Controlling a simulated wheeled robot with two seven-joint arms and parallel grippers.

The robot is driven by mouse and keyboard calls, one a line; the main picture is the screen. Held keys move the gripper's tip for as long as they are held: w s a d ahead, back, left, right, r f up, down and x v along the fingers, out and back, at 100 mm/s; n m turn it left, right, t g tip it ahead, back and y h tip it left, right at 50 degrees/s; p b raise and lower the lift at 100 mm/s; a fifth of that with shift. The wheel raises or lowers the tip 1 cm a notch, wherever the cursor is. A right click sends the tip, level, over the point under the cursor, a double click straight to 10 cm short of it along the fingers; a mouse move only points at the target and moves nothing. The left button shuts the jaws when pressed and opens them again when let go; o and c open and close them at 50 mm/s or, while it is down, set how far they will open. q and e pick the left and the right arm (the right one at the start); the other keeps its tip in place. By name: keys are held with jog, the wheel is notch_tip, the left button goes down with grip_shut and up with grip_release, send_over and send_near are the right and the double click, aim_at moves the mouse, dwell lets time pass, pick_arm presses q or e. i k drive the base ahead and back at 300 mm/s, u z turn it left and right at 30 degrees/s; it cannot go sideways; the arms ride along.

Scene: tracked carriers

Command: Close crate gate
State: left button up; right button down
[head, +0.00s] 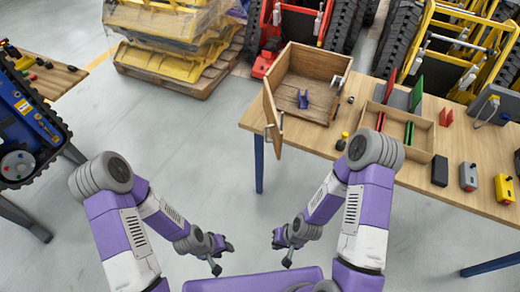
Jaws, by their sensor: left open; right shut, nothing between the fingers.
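The wooden crate (331,62) stands at the left end of the table on the right, with its open side facing me. Its gate (270,112) is a wooden panel hanging at the crate's left side. It is swung outward past the table's front edge and stands open, with a small grey handle (281,121) on it. A small blue part (303,99) is inside on the crate floor. My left gripper (222,257) is open and empty over the floor, well short of the crate. My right gripper (282,252) is shut and empty, also low and apart from the gate.
The wooden table (458,150) also bears a divided tray (367,122) with red and green parts, a black block (440,171) and small grey and yellow boxes. A blue tracked machine (30,120) is at the left. The floor (190,150) before the gate is clear.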

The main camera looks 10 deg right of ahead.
aim_at(274, 125)
jog(key=z, duration=0.05)
jog(key=k, duration=0.15)
jog(key=u, duration=1.3)
jog(key=i, duration=1.1)
jog(key=z, duration=1.45)
